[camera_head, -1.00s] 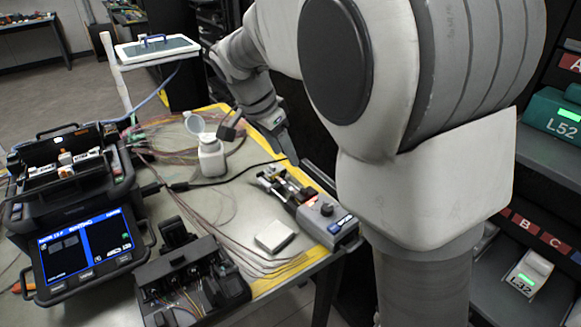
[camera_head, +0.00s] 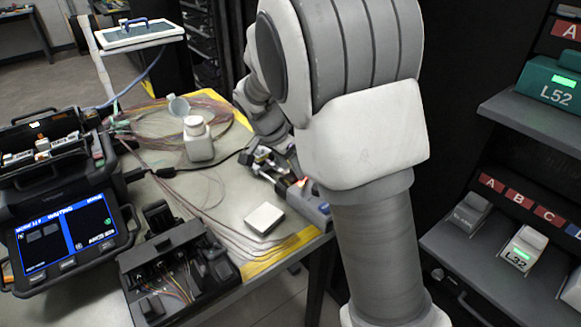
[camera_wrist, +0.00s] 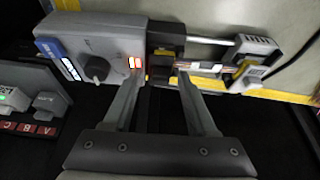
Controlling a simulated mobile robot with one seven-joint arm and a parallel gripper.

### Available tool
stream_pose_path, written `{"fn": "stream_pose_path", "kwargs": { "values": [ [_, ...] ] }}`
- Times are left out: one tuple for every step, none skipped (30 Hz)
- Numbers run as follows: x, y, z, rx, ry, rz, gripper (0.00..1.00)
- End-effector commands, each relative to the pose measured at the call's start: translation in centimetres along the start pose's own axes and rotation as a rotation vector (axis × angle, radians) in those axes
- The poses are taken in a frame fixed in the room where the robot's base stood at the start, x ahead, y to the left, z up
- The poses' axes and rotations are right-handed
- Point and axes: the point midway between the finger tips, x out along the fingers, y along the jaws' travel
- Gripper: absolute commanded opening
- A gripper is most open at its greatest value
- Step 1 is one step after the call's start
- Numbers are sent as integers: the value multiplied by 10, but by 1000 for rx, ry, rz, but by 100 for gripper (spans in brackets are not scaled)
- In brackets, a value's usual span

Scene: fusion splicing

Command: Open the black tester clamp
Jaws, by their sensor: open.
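The tester, a grey box (camera_wrist: 112,48) with a dark knob and lit orange buttons, lies along the table edge in the wrist view. It shows partly in the head view (camera_head: 312,208), where my arm covers some of it. The black clamp (camera_wrist: 165,38) sits beside the grey box, at the start of a metal rod and slide section. My gripper (camera_wrist: 160,80) is open and empty. Its two fingers point toward the tester, with the black clamp between and just beyond the tips; I cannot tell whether they touch. In the head view my gripper is hidden behind my arm.
A small white block (camera_head: 264,218), a white bottle (camera_head: 198,140) and loose fibres lie on the table (camera_head: 215,180). The splicer (camera_head: 70,235) and a black open case (camera_head: 175,260) stand at left. Shelves with labelled devices (camera_head: 520,250) stand at right.

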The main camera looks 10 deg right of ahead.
Motion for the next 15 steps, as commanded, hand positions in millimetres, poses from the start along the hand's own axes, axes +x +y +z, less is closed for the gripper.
{"fn": "stream_pose_path", "kwargs": {
  "values": [
    [0, 0, 0, 0, 0, 0, 57],
    [0, 0, 0, 0, 0, 0, 57],
    [0, 0, 0, 0, 0, 0, 57],
    [0, 0, 0, 0, 0, 0, 54],
    [0, 0, 0, 0, 0, 0, 48],
    [0, 0, 0, 0, 0, 0, 41],
    [0, 0, 0, 0, 0, 0, 36],
    [0, 0, 0, 0, 0, 0, 30],
    [0, 0, 0, 0, 0, 0, 23],
    [0, 0, 0, 0, 0, 0, 18],
    [0, 0, 0, 0, 0, 0, 12],
    [0, 0, 0, 1, 0, 0, 5],
    [0, 0, 0, 1, 0, 0, 0],
    [-1, 0, 0, 1, 0, 0, 0],
    [-1, 0, 0, 1, 0, 0, 0]
  ]
}}
